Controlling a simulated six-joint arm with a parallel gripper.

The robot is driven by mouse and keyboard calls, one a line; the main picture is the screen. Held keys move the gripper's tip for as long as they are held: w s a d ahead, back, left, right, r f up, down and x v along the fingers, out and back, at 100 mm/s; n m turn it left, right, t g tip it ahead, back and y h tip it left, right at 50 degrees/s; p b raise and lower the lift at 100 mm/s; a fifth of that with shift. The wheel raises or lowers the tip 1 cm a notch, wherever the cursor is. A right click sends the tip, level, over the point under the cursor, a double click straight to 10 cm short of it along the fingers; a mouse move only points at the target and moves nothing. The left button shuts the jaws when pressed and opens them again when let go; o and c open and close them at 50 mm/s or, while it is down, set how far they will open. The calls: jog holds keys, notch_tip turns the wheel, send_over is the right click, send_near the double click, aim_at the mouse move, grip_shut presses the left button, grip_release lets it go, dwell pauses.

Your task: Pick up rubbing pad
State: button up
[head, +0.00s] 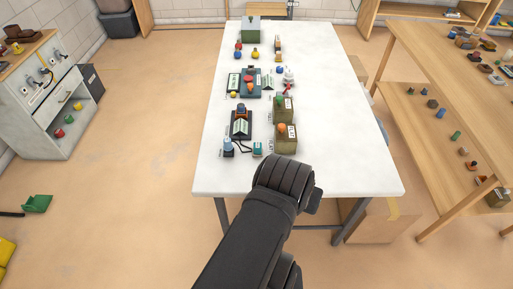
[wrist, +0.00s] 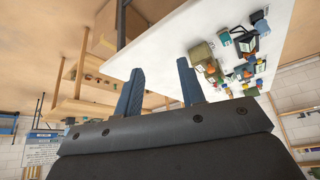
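I cannot tell which of the small items is the rubbing pad. Several small items stand along the middle of the white table (head: 345,120). In the head view my arm's dark end is over the table's near edge, and the fingers are hidden or unclear.
A wooden shelf table (head: 425,70) with many small objects stands at the right. A white cabinet (head: 45,110) stands at the left, with a green dustpan (head: 37,204) on the floor. A cardboard box (head: 375,220) sits under the white table, whose right side is clear.

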jog(key=shift+o, duration=0.2)
jog(key=o, duration=0.4)
jog(key=shift+c, duration=0.2)
jog(key=w+d+r+n, duration=0.3)
jog(key=w+d+n, duration=0.15)
jog(key=w, duration=0.55)
jog(key=n+g+y, duration=0.2)
jog(key=n+g, duration=0.3)
jog(key=n, duration=1.3)
send_over(258, 145)
jog(key=f, duration=2.1)
jog(key=shift+w+a+f, duration=0.1)
jog(key=shift+w+a, duration=0.15)
jog(key=shift+w, duration=0.15)
jog(key=shift+s+d+f, duration=0.1)
jog(key=shift+s+f, duration=0.05)
jog(key=shift+f, duration=1.2)
jog(key=shift+s+d+f, duration=0.1)
jog(key=shift+s+f, duration=0.05)
jog(key=shift+f, duration=1.15)
